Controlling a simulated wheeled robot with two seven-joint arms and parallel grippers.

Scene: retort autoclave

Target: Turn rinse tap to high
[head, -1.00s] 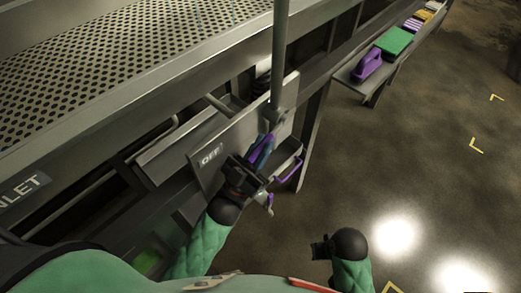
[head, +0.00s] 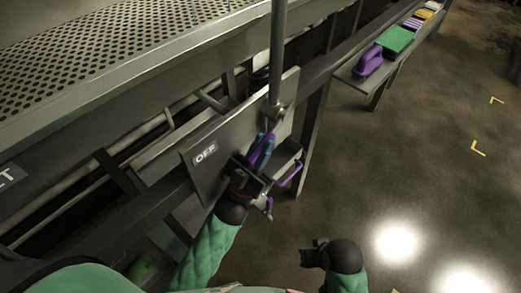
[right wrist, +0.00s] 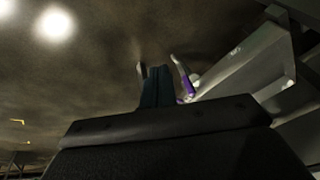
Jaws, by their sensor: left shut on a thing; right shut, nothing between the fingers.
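The tap panel (head: 215,165) is a grey plate with an OFF label (head: 205,153) on its left part. A vertical pipe (head: 278,60) runs down to a fitting at the panel's right part. Just below the fitting is a purple tap lever (head: 270,138). My left gripper (head: 262,152) is shut on this lever, its blue fingers hiding most of it. No high mark shows; the gripper and arm cover part of the panel. My right gripper (head: 316,252) is shut and empty, low and right of the panel; its teal fingers (right wrist: 157,86) show in the right wrist view.
A purple bent handle (head: 290,176) sits just right of my left gripper. A perforated metal deck (head: 120,60) lies above left. A shelf at upper right holds a purple scrubber (head: 368,62) and a green pad (head: 397,40). The floor at right is open.

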